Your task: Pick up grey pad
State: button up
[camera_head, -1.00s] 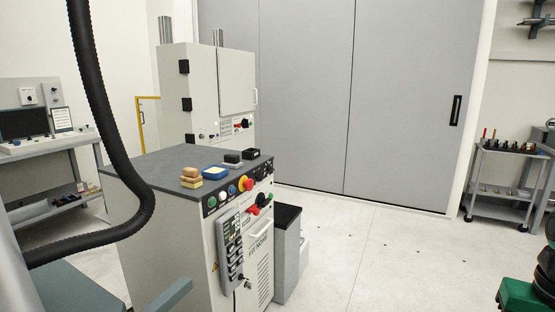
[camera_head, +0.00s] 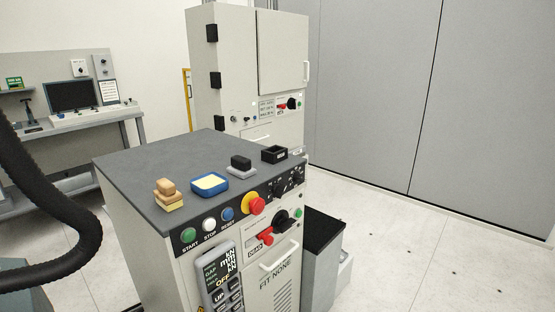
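A small light-grey pad (camera_head: 241,173) lies on the dark top (camera_head: 150,160) of the control cabinet, with a black block (camera_head: 240,162) resting on it. To its left are a blue tray with a cream-yellow inside (camera_head: 209,184) and a tan-brown block on a yellow base (camera_head: 169,196). To its right, near the top's right corner, is an open black box (camera_head: 274,154). My gripper is not in view, so its position relative to the pad does not show.
A red emergency button (camera_head: 254,204) and several switches line the cabinet's front. A tall grey cabinet (camera_head: 238,60) stands close behind. A black ribbed hose (camera_head: 60,205) crosses the left side. A dark-topped bin (camera_head: 320,235) stands right of the cabinet; open floor lies beyond it.

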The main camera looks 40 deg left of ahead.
aim_at(241, 168)
jog(key=u, duration=0.3)
jog(key=i, duration=1.05)
jog(key=u, duration=1)
jog(key=i, duration=0.5)
jog(key=u, duration=0.35)
